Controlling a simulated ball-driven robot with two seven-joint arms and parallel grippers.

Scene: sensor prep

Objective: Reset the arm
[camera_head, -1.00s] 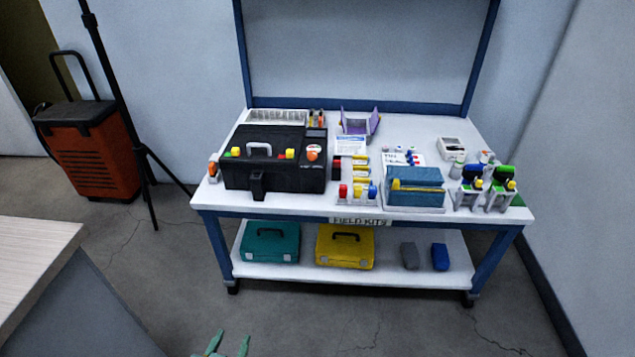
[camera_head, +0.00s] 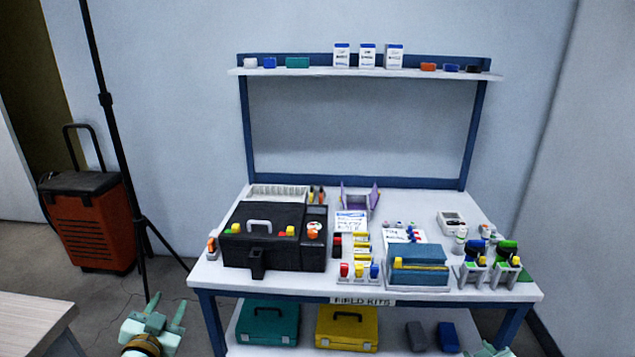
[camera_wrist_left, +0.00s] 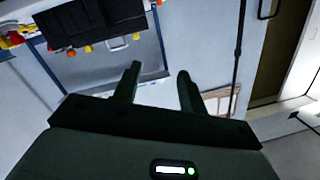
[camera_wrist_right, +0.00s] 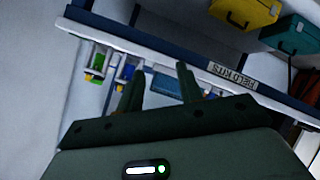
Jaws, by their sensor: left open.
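My right gripper (camera_head: 487,350) just shows at the bottom edge of the head view, near the table's right leg, mostly cut off. In the right wrist view its fingers (camera_wrist_right: 160,72) are spread and empty. Neither gripper touches anything that I can see.
A white table (camera_head: 205,275) holds a black case (camera_head: 275,262), a blue box (camera_head: 420,277) and racks of coloured items. A teal case (camera_head: 268,325) and a yellow case (camera_head: 346,330) lie on its lower shelf. A tripod (camera_head: 115,140) and an orange cart (camera_head: 90,230) stand left.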

